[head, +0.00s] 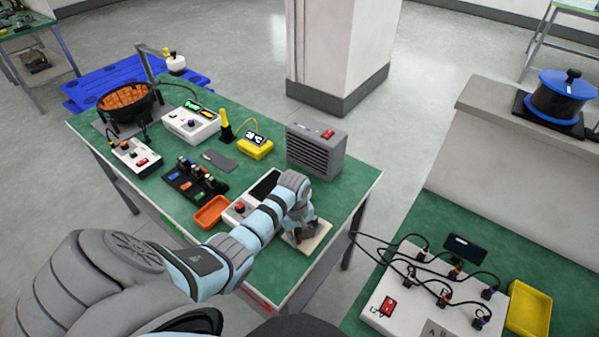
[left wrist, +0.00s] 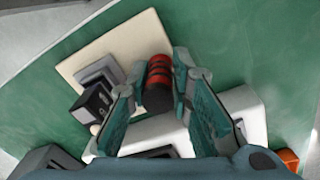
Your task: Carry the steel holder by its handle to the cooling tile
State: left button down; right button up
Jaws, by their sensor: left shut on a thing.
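The cooling tile, a pale beige square (head: 322,240), lies on the green bench near its front right corner. It also shows in the left wrist view (left wrist: 75,68). My left gripper (head: 301,233) is over it and hides part of it. In the left wrist view the gripper (left wrist: 158,88) is shut on the holder's handle, a black cylinder with red bands (left wrist: 158,76). Grey and black parts (left wrist: 95,88), seemingly of the steel holder, show left of the handle over the tile. I cannot tell whether the holder touches the tile. My right gripper is not in view.
A white box with a red button (head: 240,208) and an orange tray (head: 211,213) stand left of the gripper. A grey ribbed heater-like box (head: 316,151) stands behind it. A second bench with a wired white board (head: 440,290) is at right, across a gap.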

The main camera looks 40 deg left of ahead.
pick_arm(q)
jog(key=c, duration=1.4)
grip_release()
jog(key=shift+w+f, duration=0.1)
jog(key=shift+w, duration=0.05)
jog(key=shift+c, duration=0.2)
jog(key=r+p, duration=0.1)
jog(key=r, duration=0.4)
jog(key=r+p, duration=0.2)
jog(key=r, duration=0.4)
jog(key=shift+s+a+r, duration=0.15)
jog(key=shift+s+r, duration=0.05)
jog(key=shift+r, duration=0.55)
jog(key=shift+f, duration=0.1)
